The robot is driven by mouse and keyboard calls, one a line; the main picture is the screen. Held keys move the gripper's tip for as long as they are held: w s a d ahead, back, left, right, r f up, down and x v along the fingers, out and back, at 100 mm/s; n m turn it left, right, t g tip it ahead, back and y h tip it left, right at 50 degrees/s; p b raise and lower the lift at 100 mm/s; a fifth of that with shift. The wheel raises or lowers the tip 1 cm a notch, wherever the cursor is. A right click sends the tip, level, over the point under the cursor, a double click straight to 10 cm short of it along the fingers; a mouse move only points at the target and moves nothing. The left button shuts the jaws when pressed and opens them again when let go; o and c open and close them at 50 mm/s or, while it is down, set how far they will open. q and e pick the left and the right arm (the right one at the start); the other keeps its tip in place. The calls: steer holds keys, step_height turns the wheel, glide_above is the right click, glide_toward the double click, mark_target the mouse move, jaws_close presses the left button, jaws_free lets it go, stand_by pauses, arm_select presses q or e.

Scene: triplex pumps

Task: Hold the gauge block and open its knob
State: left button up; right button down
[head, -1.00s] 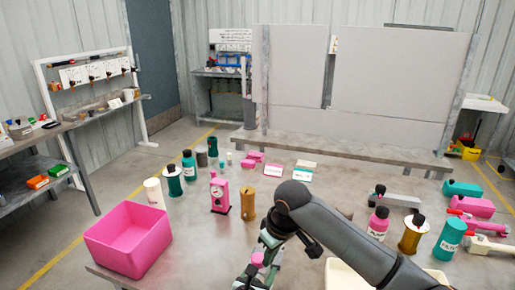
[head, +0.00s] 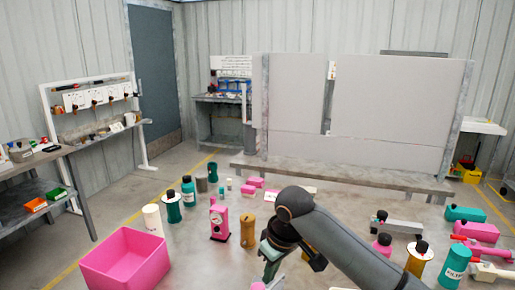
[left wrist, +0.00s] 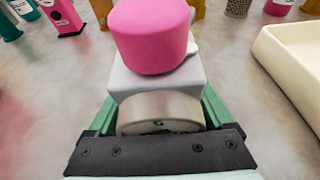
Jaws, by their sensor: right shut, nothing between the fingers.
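The gauge block (left wrist: 155,78) is a light grey block with a round silver-rimmed face and a large pink knob (left wrist: 150,35) on top. In the left wrist view it sits between the green fingers of my left gripper (left wrist: 160,118), which is shut on it. The pink knob also shows in the head view (head: 258,286), cut by the bottom edge. My right gripper (head: 269,272) is shut and empty, just above and beside the knob. I cannot tell whether it touches the knob. The knob's far side is hidden.
A pink bin (head: 125,262) stands at the table's left. Several bottles and pink parts crowd the right side. A cream tray (left wrist: 292,60) lies right of the block.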

arm_select(q)
steer(key=shift+o, duration=1)
steer(key=shift+s, duration=0.1)
